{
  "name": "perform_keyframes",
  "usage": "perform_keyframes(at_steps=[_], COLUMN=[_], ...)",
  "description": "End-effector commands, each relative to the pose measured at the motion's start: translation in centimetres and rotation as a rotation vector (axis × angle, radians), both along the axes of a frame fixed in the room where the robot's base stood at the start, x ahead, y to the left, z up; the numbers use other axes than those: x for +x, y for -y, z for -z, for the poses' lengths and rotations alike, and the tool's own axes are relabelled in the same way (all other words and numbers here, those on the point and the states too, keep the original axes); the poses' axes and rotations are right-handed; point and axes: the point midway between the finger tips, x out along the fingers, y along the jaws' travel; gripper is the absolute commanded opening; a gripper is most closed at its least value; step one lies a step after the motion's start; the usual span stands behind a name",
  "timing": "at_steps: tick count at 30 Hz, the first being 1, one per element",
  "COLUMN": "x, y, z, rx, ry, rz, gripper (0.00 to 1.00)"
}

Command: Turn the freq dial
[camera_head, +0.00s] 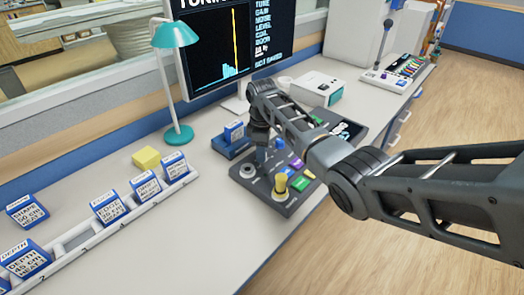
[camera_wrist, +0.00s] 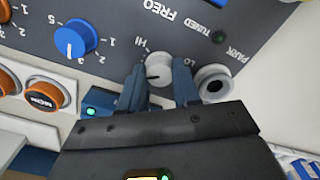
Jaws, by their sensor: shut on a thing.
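The freq dial (camera_wrist: 157,72) is a round grey-white knob on a dark panel, with FREQ printed by it and HI and LO on either side. A dark pointer mark shows on its face. My gripper (camera_wrist: 161,84) has its two blue-grey fingers on opposite sides of the dial, closed on it. In the head view my gripper (camera_head: 261,155) reaches down to the dark control console (camera_head: 258,188) on the bench. The dial is hidden behind the gripper there.
In the wrist view, a blue knob (camera_wrist: 75,40) and a pale round socket (camera_wrist: 213,84) flank the dial. A green lamp (camera_wrist: 219,37) is marked TUNED. In the head view, a teal lamp (camera_head: 177,85), a monitor (camera_head: 227,48) and a rack of blue-and-white blocks (camera_head: 78,238) stand nearby.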

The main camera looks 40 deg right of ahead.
Motion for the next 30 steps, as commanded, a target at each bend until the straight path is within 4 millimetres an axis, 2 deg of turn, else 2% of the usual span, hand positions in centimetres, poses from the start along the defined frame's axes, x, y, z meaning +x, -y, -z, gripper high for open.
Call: perform_keyframes(at_steps=[1, 8, 17, 20, 30], x=[0.0, 0.0, 0.1, 0.1, 0.1], y=[0.0, 0.0, 0.0, 0.0, 0.0], z=[0.0, 0.0, -0.3, -1.3, -6.5], rx=[0.001, 0.001, 0.000, -0.001, 0.000], ry=[0.001, 0.001, 0.001, 0.004, 0.003], rz=[-0.001, -0.001, -0.001, -0.001, -0.002], gripper=[0.34, 0.57, 0.57, 0.57, 0.57])
